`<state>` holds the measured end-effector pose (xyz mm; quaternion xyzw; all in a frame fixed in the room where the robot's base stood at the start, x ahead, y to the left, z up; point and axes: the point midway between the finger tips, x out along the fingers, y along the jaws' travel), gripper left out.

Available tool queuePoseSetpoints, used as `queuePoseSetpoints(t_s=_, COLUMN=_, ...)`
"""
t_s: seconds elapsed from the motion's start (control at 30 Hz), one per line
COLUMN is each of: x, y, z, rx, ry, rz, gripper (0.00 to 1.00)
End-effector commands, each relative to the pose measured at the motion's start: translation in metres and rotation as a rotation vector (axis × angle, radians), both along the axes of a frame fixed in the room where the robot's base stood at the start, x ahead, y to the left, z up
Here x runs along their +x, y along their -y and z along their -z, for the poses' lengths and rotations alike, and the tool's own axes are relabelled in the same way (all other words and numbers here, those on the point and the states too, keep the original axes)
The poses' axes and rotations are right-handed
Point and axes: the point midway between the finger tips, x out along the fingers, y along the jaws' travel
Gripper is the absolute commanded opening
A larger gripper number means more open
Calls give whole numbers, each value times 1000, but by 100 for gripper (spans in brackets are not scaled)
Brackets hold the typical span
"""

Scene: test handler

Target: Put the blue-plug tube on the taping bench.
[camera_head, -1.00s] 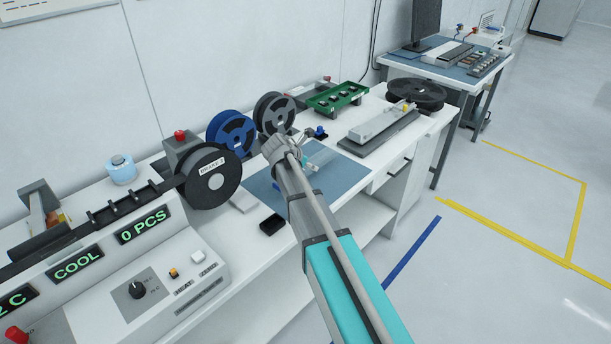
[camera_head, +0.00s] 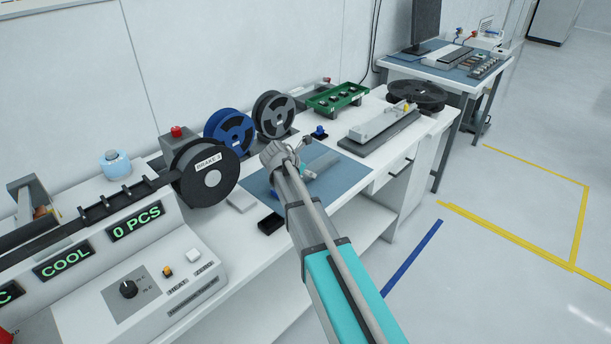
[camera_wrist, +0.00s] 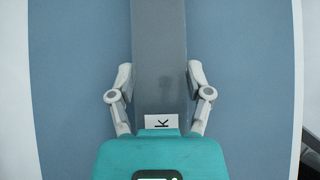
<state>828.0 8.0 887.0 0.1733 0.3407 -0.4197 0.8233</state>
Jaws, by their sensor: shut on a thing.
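A long grey tube (camera_wrist: 159,45) lies between the two fingers of my gripper (camera_wrist: 160,76) in the wrist view, with a white label (camera_wrist: 161,121) by the palm. My gripper is shut on it.
Blue (camera_head: 229,132) and dark (camera_head: 273,115) reels stand behind, with a labelled black reel (camera_head: 205,174) at left. A green tray (camera_head: 337,98), a small blue part (camera_head: 319,132) and a grey fixture (camera_head: 380,132) are beyond. A black block (camera_head: 270,223) sits near the front edge.

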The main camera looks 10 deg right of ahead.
Motion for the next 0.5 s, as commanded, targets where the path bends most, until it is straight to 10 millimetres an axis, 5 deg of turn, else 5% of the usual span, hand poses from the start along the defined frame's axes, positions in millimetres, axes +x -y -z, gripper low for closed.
queuePoseSetpoints(t_s=0.43, x=0, y=0, z=4, rx=0, ry=0, rz=0, gripper=17)
queuePoseSetpoints(t_s=0.47, x=0, y=0, z=3, rx=0, ry=0, rz=0, gripper=68)
queuePoseSetpoints(t_s=0.5, x=0, y=0, z=3, rx=0, ry=0, rz=0, gripper=76)
